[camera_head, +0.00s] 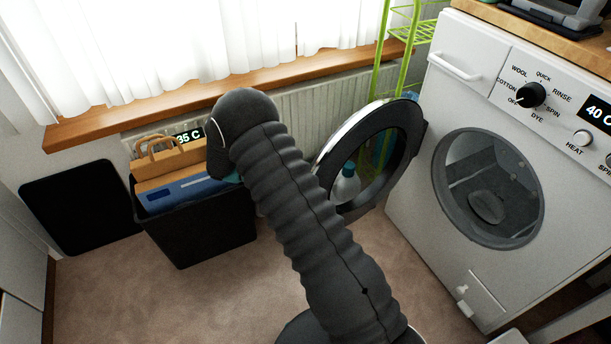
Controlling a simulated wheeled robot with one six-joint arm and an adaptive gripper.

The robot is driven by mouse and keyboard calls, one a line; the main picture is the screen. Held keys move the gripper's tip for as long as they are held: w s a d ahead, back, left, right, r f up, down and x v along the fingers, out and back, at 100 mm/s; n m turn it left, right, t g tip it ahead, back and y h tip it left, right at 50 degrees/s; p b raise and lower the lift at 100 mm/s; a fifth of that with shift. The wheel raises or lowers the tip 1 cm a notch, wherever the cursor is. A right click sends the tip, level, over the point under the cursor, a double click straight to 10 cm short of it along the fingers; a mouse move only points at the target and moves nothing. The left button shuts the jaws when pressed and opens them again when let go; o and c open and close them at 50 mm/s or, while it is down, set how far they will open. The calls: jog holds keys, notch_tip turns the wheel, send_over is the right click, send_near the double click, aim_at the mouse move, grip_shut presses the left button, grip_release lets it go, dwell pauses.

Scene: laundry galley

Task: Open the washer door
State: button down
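The white washer (415,170) stands at the right. Its round door (412,125), with a dark ring and a pale outer rim, stands swung out to the left of the machine, well away from the opening. The round opening (447,190) is uncovered and shows the grey drum inside. My dark ribbed arm rises from the bottom middle and bends over at the upper left, passing close in front of the door's left edge in the picture. I cannot tell whether they touch.
A black bin (205,235) holding a blue item and wooden-handled things stands left of my arm. A black panel (80,207) leans at the left. A green wire rack (408,25) and a bottle (347,186) show behind the door. Carpet before the washer is clear.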

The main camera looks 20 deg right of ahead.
jog(key=shift+w+d, duration=0.1)
jog(key=shift+w, duration=0.1)
jog(key=c, duration=1.1)
grip_release()
jog(key=shift+d, duration=0.1)
jog(key=shift+c, duration=0.2)
jog(key=shift+a, duration=0.2)
jog(key=shift+s, duration=0.15)
